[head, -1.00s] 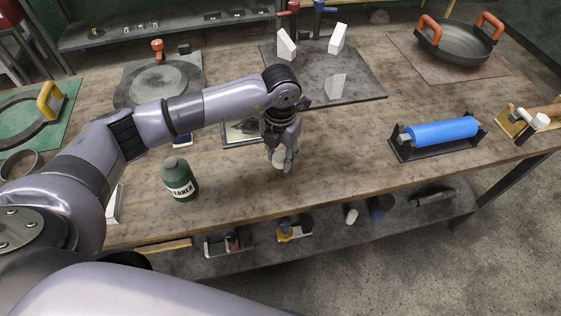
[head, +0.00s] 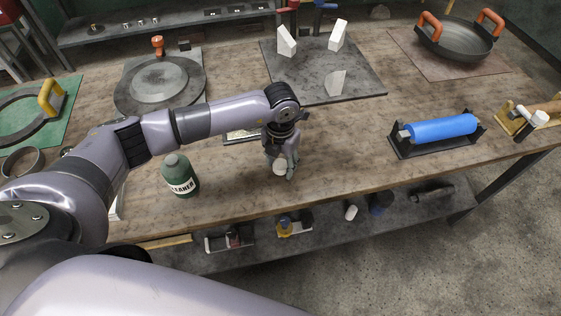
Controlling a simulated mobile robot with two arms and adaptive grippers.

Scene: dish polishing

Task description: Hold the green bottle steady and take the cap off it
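The green bottle (head: 181,177), with a white label, stands upright on the wooden table, left of my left gripper. Its top looks short and dark green; I cannot make out fine detail there. My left gripper (head: 281,167) points down at the table, well to the right of the bottle and apart from it. A small pale round piece, likely the cap (head: 279,169), sits between its fingers, at or just above the table. My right gripper is out of view, so nothing grips the bottle.
A blue roller (head: 440,130) lies in a black stand to the right. A grey plate (head: 340,88) with white blocks and a pan (head: 460,42) with orange handles are farther back. The table's front edge is close to my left gripper. The wood between bottle and gripper is clear.

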